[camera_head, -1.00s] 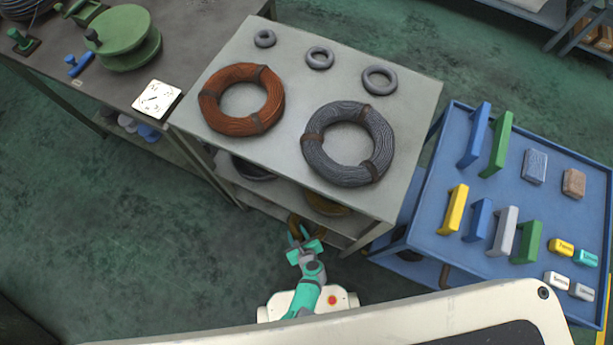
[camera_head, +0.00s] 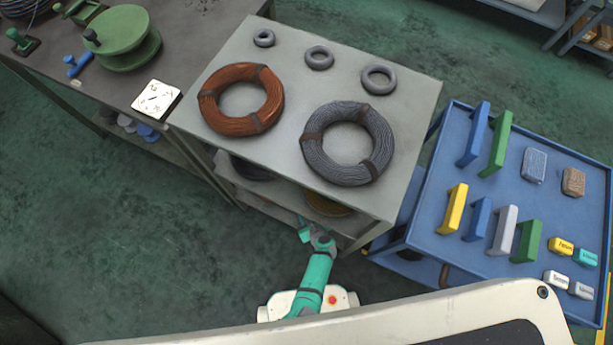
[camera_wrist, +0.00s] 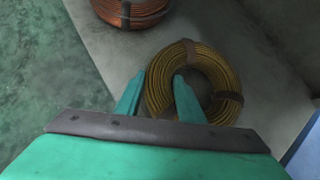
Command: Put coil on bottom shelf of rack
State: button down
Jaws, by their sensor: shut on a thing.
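A yellow-brown wire coil with dark bands (camera_wrist: 215,65) shows in the wrist view. My gripper (camera_wrist: 155,92) is shut on the near-left part of its ring, with one finger outside and one in the hole. The coil is over or on a grey shelf surface (camera_wrist: 130,62); I cannot tell whether it touches.
An orange copper coil (camera_wrist: 130,10) sits farther along the same shelf. The rack's top holds a copper coil (camera_head: 215,108), a grey coil (camera_head: 325,160) and small rings. A blue cart (camera_head: 430,225) stands close on the right.

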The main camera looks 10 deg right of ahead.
jog(key=shift+f, duration=0.1)
jog(key=c, duration=1.2)
grip_release()
jog(key=shift+s, duration=0.1)
jog(key=shift+o, duration=0.2)
jog(key=s+a+r+n+h, duration=0.1)
jog(key=s+r+n+h, duration=0.1)
jog(key=s+r+n, duration=0.65)
jog(key=s+r+n+h, duration=0.1)
jog(key=s+r+n, duration=0.65)
jog(key=r, duration=0.65)
jog(key=s+a+r+n+t, duration=0.1)
jog(key=r+n, duration=0.4)
jog(key=r, duration=0.5)
jog(key=s+a+r+n+t, duration=0.1)
jog(key=r+n+t, duration=0.2)
jog(key=r+n, duration=0.3)
jog(key=s+a+r+n+t+y, duration=0.1)
jog(key=r+n, duration=0.4)
jog(key=r, duration=0.9)
jog(key=shift+s+a+r+t, duration=0.15)
jog(key=shift+s+a+t, duration=0.15)
jog(key=shift+a+t, duration=0.35)
